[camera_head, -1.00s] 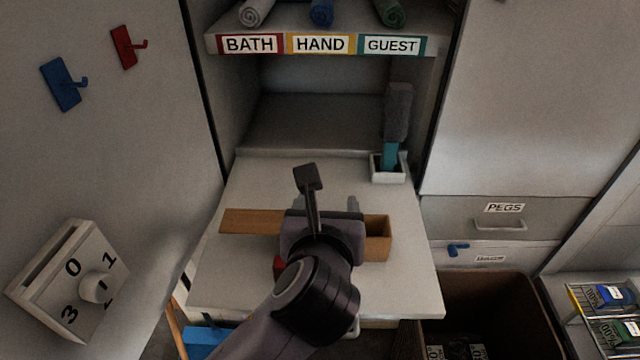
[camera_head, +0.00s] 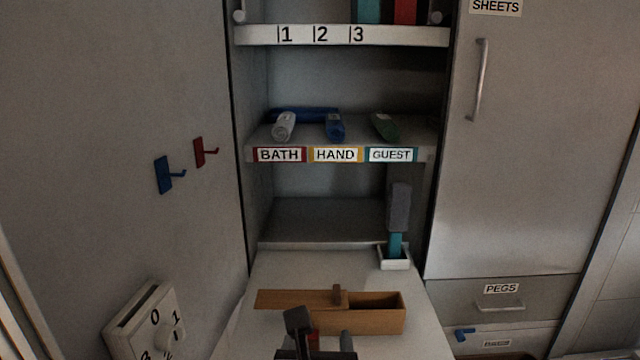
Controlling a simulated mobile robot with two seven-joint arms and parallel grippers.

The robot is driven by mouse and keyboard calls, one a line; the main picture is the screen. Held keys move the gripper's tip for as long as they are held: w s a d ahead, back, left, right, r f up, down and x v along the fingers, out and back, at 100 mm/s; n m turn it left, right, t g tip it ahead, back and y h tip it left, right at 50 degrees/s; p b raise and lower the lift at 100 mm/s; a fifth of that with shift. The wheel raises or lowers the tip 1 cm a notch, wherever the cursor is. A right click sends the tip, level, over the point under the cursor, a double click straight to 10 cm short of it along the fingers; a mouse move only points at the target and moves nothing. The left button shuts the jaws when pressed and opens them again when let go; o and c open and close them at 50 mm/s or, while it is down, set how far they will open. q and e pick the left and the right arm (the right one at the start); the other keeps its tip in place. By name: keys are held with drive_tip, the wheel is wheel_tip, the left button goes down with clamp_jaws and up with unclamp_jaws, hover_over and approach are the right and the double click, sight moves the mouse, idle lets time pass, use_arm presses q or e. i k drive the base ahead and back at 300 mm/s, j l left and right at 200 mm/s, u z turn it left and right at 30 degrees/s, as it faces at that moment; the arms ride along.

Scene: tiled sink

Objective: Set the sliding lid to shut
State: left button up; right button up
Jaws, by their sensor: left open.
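A wooden box (camera_head: 376,321) sits on the pale worktop. Its sliding lid (camera_head: 290,299) sticks out past the box's left end, and the box's right part is open on top. A small knob (camera_head: 337,294) stands up on the lid near its right end. My left gripper (camera_head: 328,343) shows at the bottom edge, in front of the box's near side, and is open. One grey finger is clear; the other is mostly hidden by a dark part of my arm. Touching or apart from the box cannot be told. My right gripper is not in view.
A brush with a teal handle stands in a white holder (camera_head: 394,263) behind the box. Shelves with rolled towels (camera_head: 334,128) rise at the back. A white dial box (camera_head: 146,324) is at the lower left. The worktop (camera_head: 290,268) behind the lid is clear.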

sight(335, 299)
drive_tip(key=k+j, duration=0.3)
drive_tip(key=k, duration=0.15)
drive_tip(key=k+j, duration=0.3)
drive_tip(key=k, duration=0.15)
